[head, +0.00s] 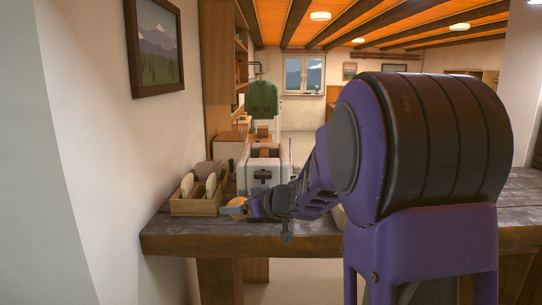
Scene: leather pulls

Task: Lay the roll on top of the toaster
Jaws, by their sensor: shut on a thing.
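The toaster (262,172) is a pale, boxy appliance standing upright on the dark wooden counter, with brown showing at its top and a dark lever mark on its near face. My gripper (233,209) is low over the counter, in front of the toaster and a little left of it. It is shut on a small orange-brown thing that looks like the roll (239,202). The roll is mostly hidden by the fingers and the wrist. I cannot tell whether it touches the counter.
A wooden crate (194,208) with several pale, rounded slabs stands left of my gripper, close to the wall. The counter's front edge (205,240) is just below the gripper.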

